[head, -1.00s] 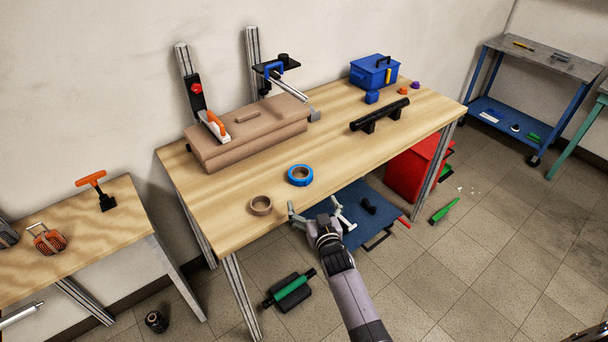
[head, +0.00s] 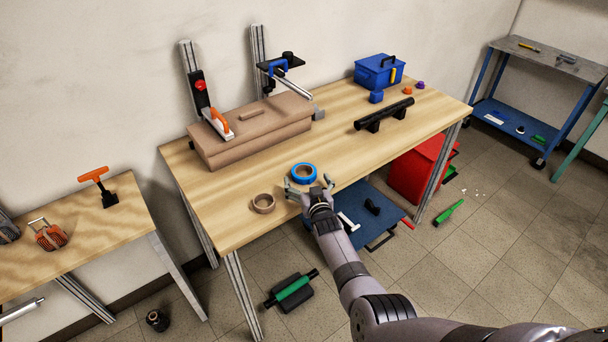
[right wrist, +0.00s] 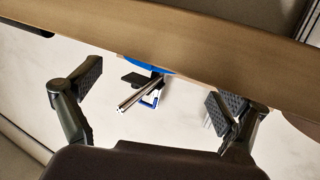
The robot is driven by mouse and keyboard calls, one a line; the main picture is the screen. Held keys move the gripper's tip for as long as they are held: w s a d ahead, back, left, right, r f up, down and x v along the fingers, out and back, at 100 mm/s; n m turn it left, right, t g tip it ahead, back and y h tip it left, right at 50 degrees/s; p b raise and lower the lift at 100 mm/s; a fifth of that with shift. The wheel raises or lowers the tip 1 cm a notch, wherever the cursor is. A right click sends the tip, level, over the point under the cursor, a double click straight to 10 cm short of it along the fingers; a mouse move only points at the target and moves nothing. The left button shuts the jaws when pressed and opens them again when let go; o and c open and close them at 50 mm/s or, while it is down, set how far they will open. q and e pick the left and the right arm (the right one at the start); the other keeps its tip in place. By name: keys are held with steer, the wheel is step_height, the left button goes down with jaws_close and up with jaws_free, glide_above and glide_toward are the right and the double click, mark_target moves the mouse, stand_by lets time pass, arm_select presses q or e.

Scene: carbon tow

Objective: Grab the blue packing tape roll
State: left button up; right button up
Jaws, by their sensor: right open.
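The blue packing tape roll (head: 303,179) lies flat near the front edge of the workbench (head: 225,222). My right gripper (head: 308,186) is open at that edge, its fingers spread close to the near side of the roll. I cannot tell whether they touch it. In the right wrist view my right gripper (right wrist: 155,95) shows both fingers wide apart with nothing held. A small blue curve, probably the roll (right wrist: 150,67), shows at the wooden edge there, mostly hidden. My left gripper is not in view.
A brown tape roll (head: 263,203) sits just left of the blue one. A long brown block (head: 250,137), a black bar on supports (head: 384,115) and a blue toolbox (head: 379,71) stand farther back. The bench top right of the blue roll is clear.

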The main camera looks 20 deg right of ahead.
mark_target(307, 178)
steer(key=w, duration=0.1)
steer(key=w+b, duration=0.2)
steer(key=shift+w+d+f, duration=0.1)
steer(key=shift+d+f, duration=0.2)
steer(key=shift+f, duration=0.05)
steer(key=shift+w, duration=0.4)
steer(key=shift+r, duration=0.1)
steer(key=c, duration=1.3)
